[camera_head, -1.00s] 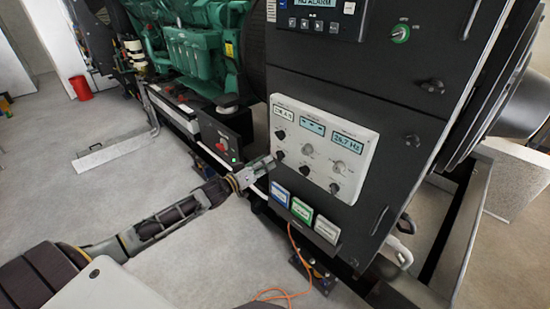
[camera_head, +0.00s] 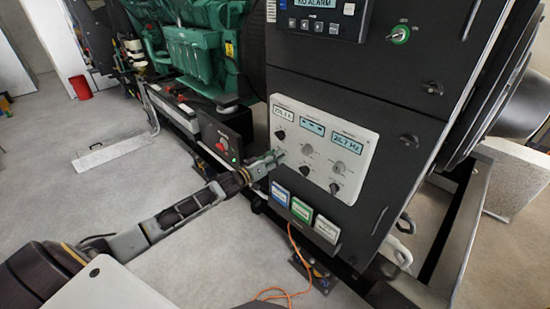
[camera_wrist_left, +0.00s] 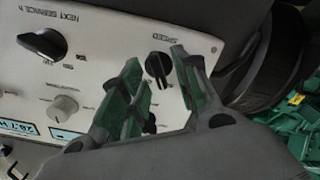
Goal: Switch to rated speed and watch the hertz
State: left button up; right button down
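The light control panel (camera_head: 322,195) on the dark cabinet carries several knobs and small displays. The right display (camera_head: 340,142) seems to read 26.7 Hz. My left gripper (camera_head: 276,157) is at the panel's left edge, over the lower left knob. In the left wrist view, the black knob labelled SPEED (camera_wrist_left: 158,66) shows between the fingertips of my open left gripper (camera_wrist_left: 157,60). Whether the fingers touch it I cannot tell. Another black knob (camera_wrist_left: 150,123) shows deeper between the fingers. The hertz display (camera_wrist_left: 38,132) is at lower left there.
A green engine (camera_head: 195,55) stands behind at left. An orange cable (camera_head: 292,262) hangs to the floor. The left floor is mostly clear.

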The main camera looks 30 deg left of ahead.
pick_arm(q)
jog(key=shift+w, duration=0.1)
dwell(0.3)
grip_shut()
jog(key=shift+d+m, duration=0.1)
jog(key=shift+m, duration=0.2)
jog(key=shift+d+m+p, duration=0.2)
jog(key=shift+m+p, duration=0.65)
jog(key=shift+m, duration=4.85)
grip_release()
